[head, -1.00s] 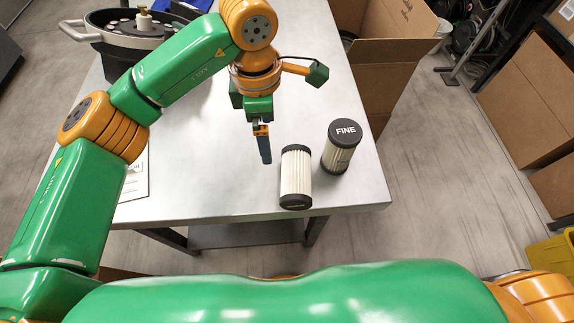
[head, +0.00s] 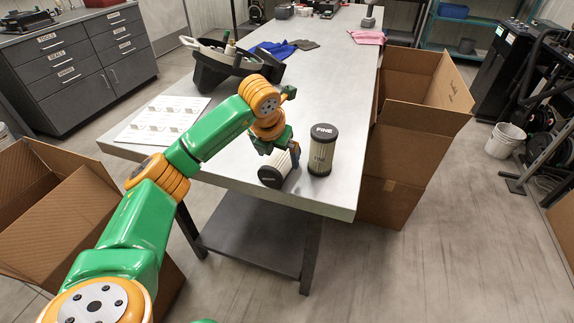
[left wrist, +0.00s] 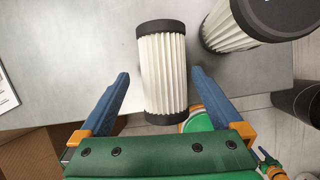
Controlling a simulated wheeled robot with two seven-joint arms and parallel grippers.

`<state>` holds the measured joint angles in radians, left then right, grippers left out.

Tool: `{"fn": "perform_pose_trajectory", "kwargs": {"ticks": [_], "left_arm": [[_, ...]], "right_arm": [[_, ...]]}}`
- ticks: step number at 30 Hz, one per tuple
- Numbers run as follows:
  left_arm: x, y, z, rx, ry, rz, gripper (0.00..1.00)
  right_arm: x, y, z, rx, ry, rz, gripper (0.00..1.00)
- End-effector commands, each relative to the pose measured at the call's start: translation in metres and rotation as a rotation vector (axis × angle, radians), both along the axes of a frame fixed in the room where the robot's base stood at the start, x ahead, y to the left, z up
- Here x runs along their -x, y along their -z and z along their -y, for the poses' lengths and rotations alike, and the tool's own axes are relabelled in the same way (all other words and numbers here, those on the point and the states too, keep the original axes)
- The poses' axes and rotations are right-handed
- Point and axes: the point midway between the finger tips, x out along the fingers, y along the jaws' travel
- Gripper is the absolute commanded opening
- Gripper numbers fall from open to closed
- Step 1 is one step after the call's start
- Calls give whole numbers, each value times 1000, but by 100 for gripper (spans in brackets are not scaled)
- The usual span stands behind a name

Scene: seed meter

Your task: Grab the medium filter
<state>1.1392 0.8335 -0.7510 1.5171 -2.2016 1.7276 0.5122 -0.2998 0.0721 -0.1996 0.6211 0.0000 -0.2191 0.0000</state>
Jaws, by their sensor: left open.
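A pleated white filter with dark end caps lies on its side near the table's front edge (head: 276,172); no label on it is readable. It also shows in the left wrist view (left wrist: 162,75). A second filter (head: 321,152), with FINE on its dark top, stands upright just to its right and shows at the top right of the left wrist view (left wrist: 235,25). My left gripper (head: 288,158) is open at the lying filter. In the left wrist view its blue fingers (left wrist: 161,73) are on either side of the filter, with visible gaps. My right gripper is out of view.
A dark tray-like housing (head: 225,65) and a printed sheet (head: 160,122) are on the grey table (head: 330,195). Open cardboard boxes stand at the right (head: 410,140) and left (head: 55,205) of the table. Blue and pink cloths lie farther back.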

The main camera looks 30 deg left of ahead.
Motion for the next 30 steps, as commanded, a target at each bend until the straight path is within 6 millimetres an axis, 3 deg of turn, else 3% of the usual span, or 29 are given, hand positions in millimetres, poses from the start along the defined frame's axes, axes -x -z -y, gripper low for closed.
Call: {"fn": "perform_pose_trajectory", "kwargs": {"ticks": [4, 11, 21, 30], "left_arm": [[-8, 20, -2, 2, 2, -4, 100], [-10, 24, -2, 0, 4, 0, 100], [-10, 24, -2, 0, 5, -1, 11], [-10, 21, -2, 0, 5, 1, 11]], "right_arm": [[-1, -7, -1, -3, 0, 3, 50], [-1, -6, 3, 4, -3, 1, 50], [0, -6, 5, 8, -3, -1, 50], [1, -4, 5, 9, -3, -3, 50]]}}
